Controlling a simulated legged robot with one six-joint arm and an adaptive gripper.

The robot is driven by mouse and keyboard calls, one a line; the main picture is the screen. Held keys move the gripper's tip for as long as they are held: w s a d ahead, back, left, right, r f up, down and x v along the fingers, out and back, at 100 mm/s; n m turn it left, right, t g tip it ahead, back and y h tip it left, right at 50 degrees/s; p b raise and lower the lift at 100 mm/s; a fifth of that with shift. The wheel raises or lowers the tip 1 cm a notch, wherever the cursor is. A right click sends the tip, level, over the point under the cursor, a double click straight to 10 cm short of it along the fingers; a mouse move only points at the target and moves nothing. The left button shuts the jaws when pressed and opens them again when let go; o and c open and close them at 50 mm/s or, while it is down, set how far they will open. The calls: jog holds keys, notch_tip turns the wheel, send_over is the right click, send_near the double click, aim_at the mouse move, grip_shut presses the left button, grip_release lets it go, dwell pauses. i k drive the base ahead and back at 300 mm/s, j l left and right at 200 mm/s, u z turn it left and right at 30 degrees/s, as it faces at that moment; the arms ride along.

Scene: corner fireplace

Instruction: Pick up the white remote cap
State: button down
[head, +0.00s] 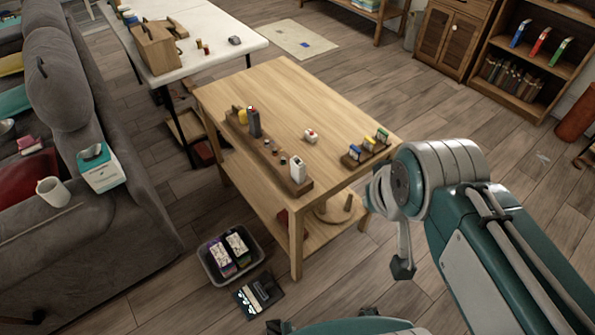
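A small upright white object (298,168) stands at the near end of a long wooden tray (262,153) on the wooden table (290,90). A smaller white-and-red item (310,135) sits on the bare tabletop to its right. I cannot tell for certain which of them is the white remote cap. My gripper (403,266) hangs beyond the table's right front corner, to the right of and lower in the picture than both items, and touches neither. It shows side-on with a dark tip, so its opening cannot be judged.
The tray also holds a dark upright item (254,122) and small round pieces. A wooden rack (366,150) with coloured items stands near the table's right edge. A bin (230,256) sits on the floor in front. A grey sofa (75,150) is at left.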

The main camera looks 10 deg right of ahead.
aim_at(312, 139)
jog(key=i+l+u, duration=0.4)
jog(key=l, duration=0.2)
jog(key=i+l+u, duration=0.2)
jog(key=l, duration=0.15)
jog(key=i+l+u, duration=0.2)
jog(key=l, duration=0.15)
jog(key=l+u, duration=0.2)
jog(key=l, duration=0.15)
